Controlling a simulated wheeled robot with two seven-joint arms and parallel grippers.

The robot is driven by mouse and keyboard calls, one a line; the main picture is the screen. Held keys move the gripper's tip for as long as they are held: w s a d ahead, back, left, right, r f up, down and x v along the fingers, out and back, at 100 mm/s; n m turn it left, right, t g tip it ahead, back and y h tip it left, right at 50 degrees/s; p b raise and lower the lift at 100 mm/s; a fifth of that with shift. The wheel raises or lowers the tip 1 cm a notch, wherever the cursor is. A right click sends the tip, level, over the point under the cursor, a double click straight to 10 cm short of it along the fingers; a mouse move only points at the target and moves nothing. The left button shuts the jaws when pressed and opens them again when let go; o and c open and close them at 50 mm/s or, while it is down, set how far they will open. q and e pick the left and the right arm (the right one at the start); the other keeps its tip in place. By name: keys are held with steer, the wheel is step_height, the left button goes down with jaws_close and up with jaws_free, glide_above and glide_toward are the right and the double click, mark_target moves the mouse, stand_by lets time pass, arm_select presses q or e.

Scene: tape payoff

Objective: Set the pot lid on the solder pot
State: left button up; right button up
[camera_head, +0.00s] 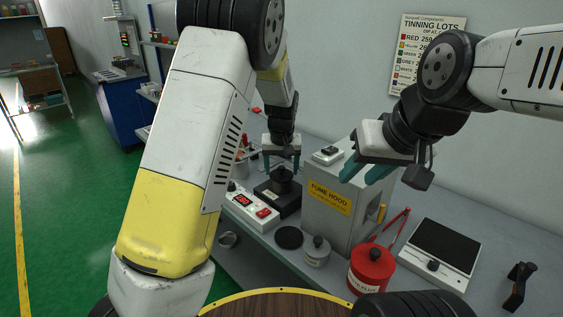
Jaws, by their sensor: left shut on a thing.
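The solder pot (279,199) is a black, box-like unit on the bench, behind a white controller with a red display. A dark round piece with a knob, which looks like the pot lid (283,184), shows at the top of the pot. My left gripper (282,167) is directly above, its teal fingers on either side of the lid's knob, shut on it. Whether the lid rests on the pot or hangs just above it cannot be told. My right gripper (360,177) is open and empty, in front of the fume hood's top.
The grey fume hood (329,214) stands right of the pot. The white controller (250,207), a flat black disc (289,237), a small grey lidded jar (317,253) and a red flux can (371,271) are nearby. A black-topped plate (443,248) lies at right.

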arm_select(q)
steer(key=shift+f, duration=0.3)
stand_by(0.5)
steer(key=o, duration=1.6)
steer(key=shift+r, duration=3.5)
